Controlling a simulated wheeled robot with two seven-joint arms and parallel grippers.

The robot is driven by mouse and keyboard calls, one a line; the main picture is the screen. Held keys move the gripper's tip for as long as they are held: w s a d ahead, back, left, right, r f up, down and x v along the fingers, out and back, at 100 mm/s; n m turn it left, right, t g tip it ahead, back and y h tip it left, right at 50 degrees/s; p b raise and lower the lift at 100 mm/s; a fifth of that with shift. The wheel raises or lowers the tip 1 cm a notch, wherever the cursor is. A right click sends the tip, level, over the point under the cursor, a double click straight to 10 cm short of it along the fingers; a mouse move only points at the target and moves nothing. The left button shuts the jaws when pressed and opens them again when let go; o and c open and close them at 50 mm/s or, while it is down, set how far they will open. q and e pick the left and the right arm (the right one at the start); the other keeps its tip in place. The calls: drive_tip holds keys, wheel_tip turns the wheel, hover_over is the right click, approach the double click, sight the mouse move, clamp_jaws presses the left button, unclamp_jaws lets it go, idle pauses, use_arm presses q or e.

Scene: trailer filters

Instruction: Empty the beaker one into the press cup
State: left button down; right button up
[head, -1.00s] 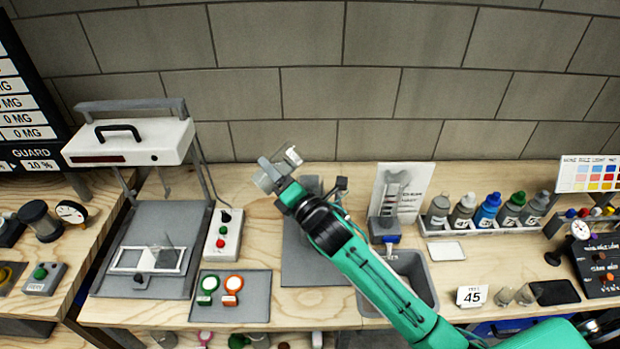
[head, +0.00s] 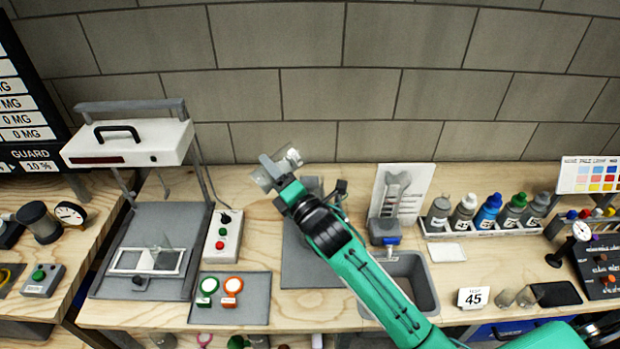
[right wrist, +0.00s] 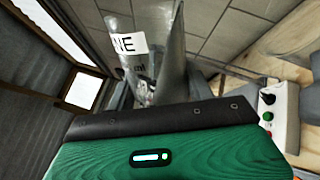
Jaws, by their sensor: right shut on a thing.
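My right gripper (head: 275,172) is above the grey mat (head: 300,262) at the middle of the bench, shut on a clear beaker (head: 262,181). The beaker looks tilted in the head view. In the right wrist view the beaker (right wrist: 118,62) shows its white label, with the letters "NE" readable. Something bright and blurred shows low behind the clear walls; I cannot tell what it is. A grey device (head: 341,187) stands on the mat, largely behind my wrist. I cannot make out the press cup. My left gripper is not in view.
A white press-like frame (head: 130,142) and a switch box (head: 224,236) stand to the left. A tray (head: 232,313) with green and orange rings lies in front.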

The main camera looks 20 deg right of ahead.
sight(286, 163)
drive_tip(key=shift+r+m, duration=0.3)
drive_tip(key=shift+m, duration=0.3)
drive_tip(key=shift+w+d+f+m+h, duration=0.2)
drive_tip(key=shift+d+m+h, duration=0.3)
drive_tip(key=shift+m, duration=0.5)
idle(0.9)
drive_tip(key=shift+w+d+f+m+t+h, duration=0.1)
drive_tip(key=shift+d+f+m+t+h, duration=0.1)
drive_tip(key=shift+m, duration=0.5)
drive_tip(key=shift+s+d+f+m+t+h, duration=0.1)
drive_tip(key=shift+m+h, duration=0.1)
drive_tip(key=shift+m, duration=0.5)
drive_tip(key=shift+w+d+f+m+t+h, duration=0.1)
drive_tip(key=shift+d+m+h, duration=0.1)
drive_tip(key=shift+m, duration=0.5)
idle(1.1)
drive_tip(key=shift+w+d+r+m+h+p, duration=0.1)
drive_tip(key=shift+d+r+m+h+p, duration=0.25)
drive_tip(key=shift+m+p, duration=0.5)
drive_tip(key=shift+w+d+r+m+h+p, duration=0.1)
drive_tip(key=shift+d+r+m+h+p, duration=0.25)
drive_tip(key=shift+m+p, duration=0.5)
idle(0.6)
